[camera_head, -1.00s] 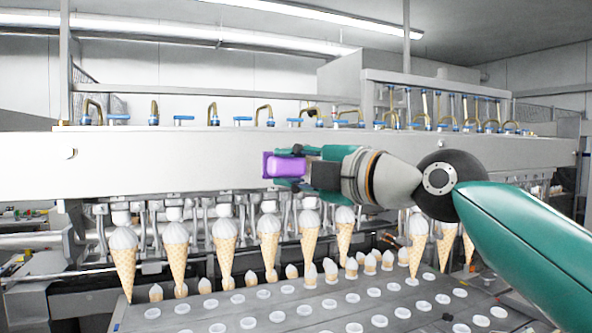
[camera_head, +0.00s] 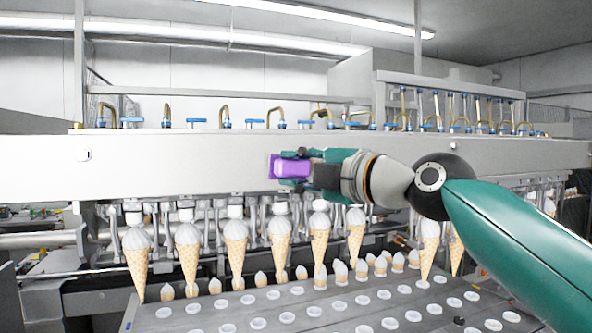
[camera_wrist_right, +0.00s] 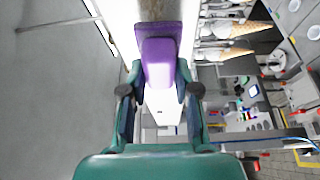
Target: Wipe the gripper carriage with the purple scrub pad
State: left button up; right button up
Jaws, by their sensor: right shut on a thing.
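The gripper carriage (camera_head: 180,165) is a long pale grey beam across the head view, with a row of cones hanging below it. My right gripper (camera_head: 290,168) comes in from the right and is shut on the purple scrub pad (camera_head: 279,166). The pad is at the front face of the carriage, near the middle of its length; it looks to be against the face, but contact cannot be told for certain. In the right wrist view the pad (camera_wrist_right: 158,60) sits between the two fingers (camera_wrist_right: 157,85), with the pale beam behind it. My left gripper is not in view.
Several ice-cream cones (camera_head: 237,245) hang under the carriage. Below them is a grey tray plate (camera_head: 245,312) with round white-rimmed holes and cones in some. Brass and blue pneumatic fittings (camera_head: 225,117) line the carriage top. The left part of the front face is clear.

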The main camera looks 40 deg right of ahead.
jog(key=shift+w+d, duration=0.25)
jog(key=shift+w, duration=0.65)
jog(key=shift+d, duration=0.1)
jog(key=shift+s+d+f+b, duration=0.1)
jog(key=shift+s+d+b, duration=0.15)
jog(key=shift+d+b, duration=0.35)
jog(key=shift+s+d, duration=1.35)
jog(key=shift+d, duration=4.6)
jog(key=shift+w+a+b, duration=0.5)
jog(key=shift+w+a, duration=0.05)
jog(key=shift+a, duration=1.7)
jog(key=shift+w+a+b, duration=0.45)
jog(key=shift+w+a, duration=0.05)
jog(key=shift+a, duration=1.7)
jog(key=shift+w+a+b, duration=0.5)
jog(key=shift+w+a, duration=0.05)
jog(key=shift+a, duration=1.7)
jog(key=shift+s, duration=0.1)
